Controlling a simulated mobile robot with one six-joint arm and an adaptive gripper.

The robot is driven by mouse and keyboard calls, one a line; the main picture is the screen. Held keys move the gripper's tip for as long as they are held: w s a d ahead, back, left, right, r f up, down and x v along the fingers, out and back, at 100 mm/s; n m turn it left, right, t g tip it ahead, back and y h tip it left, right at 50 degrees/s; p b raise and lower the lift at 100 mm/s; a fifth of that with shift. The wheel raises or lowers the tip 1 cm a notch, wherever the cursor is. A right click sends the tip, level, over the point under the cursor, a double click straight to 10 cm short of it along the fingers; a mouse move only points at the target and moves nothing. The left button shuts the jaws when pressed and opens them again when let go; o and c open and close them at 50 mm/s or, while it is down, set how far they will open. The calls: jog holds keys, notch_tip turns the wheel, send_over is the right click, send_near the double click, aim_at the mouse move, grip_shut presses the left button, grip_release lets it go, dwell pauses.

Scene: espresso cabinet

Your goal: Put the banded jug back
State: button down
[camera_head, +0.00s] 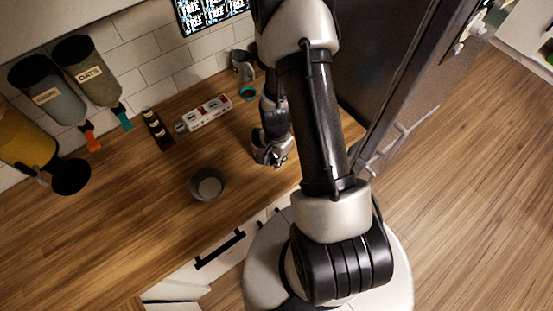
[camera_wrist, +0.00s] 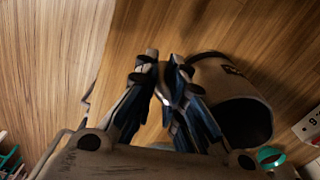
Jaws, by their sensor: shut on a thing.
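My gripper (camera_wrist: 164,75) is shut on a grey jug (camera_wrist: 215,80) in the wrist view. The jug lies along the right of the fingers, its dark open mouth facing toward the camera and a small dark mark on its wall. The exact grip spot is hidden by the fingers, and I cannot make out a band clearly. In the head view my gripper (camera_head: 268,155) is over the counter near its front edge; the held jug cannot be told apart from it there. A teal ring (camera_head: 248,94) lies on the counter behind my gripper and shows in the wrist view (camera_wrist: 268,157).
Another grey jug (camera_head: 243,65) stands by the tiled wall behind the ring. A white power strip (camera_head: 207,113), a dark bottle (camera_head: 156,128) and a grey bowl (camera_head: 208,184) are to the left. A dark tall cabinet stands at right. Counter between bowl and gripper is clear.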

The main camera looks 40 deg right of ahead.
jog(key=shift+f, duration=0.1)
jog(key=c, duration=1.7)
grip_release()
